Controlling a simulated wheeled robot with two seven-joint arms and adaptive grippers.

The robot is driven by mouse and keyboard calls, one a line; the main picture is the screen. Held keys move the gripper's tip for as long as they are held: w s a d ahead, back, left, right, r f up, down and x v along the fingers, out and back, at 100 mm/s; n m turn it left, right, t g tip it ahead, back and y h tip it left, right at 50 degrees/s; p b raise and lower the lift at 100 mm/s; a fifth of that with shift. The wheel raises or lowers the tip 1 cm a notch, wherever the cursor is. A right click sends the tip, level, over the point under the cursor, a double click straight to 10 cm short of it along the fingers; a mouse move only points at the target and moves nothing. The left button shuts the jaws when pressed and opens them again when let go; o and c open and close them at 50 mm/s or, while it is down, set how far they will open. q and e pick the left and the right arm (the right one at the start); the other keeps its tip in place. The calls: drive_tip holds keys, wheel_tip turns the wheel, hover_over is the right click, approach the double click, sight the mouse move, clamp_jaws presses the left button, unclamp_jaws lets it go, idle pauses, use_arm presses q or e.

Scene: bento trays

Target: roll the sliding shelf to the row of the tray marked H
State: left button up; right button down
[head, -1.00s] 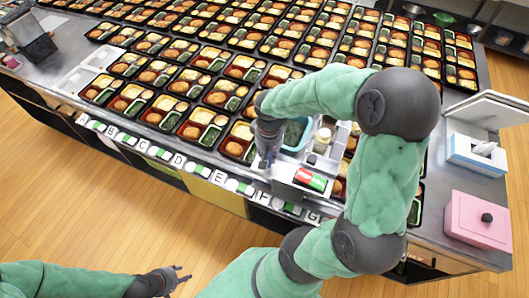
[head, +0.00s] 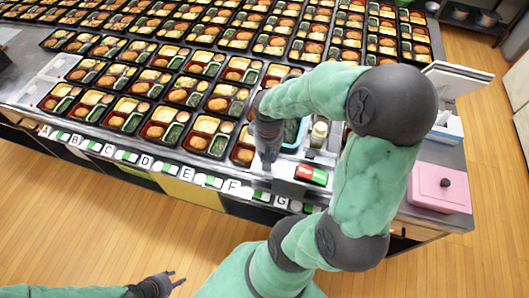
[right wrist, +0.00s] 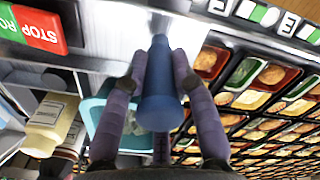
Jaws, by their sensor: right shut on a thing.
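The sliding shelf (head: 288,186) is a pale carriage across the counter's front edge, just left of letter G (head: 281,203) and right of F (head: 232,186). It carries a red and green sign (head: 311,174), a bottle (head: 318,136) and a teal bin (head: 301,128). My right gripper (head: 268,158) is shut on a blue handle (right wrist: 162,100), its fingers on both sides in the right wrist view. My left gripper (head: 172,281) is open and empty, low over the floor. Letter H and its tray are hidden, probably behind my right arm.
Rows of filled bento trays (head: 187,91) cover the counter. Letters A to G run along its front edge. A pink box (head: 440,187) and a white box stand at the right end. The wooden floor (head: 85,225) in front is clear at left.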

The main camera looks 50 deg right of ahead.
idle(0.4)
drive_tip(key=c, duration=1)
unclamp_jaws()
wheel_tip(320, 180, up, 12)
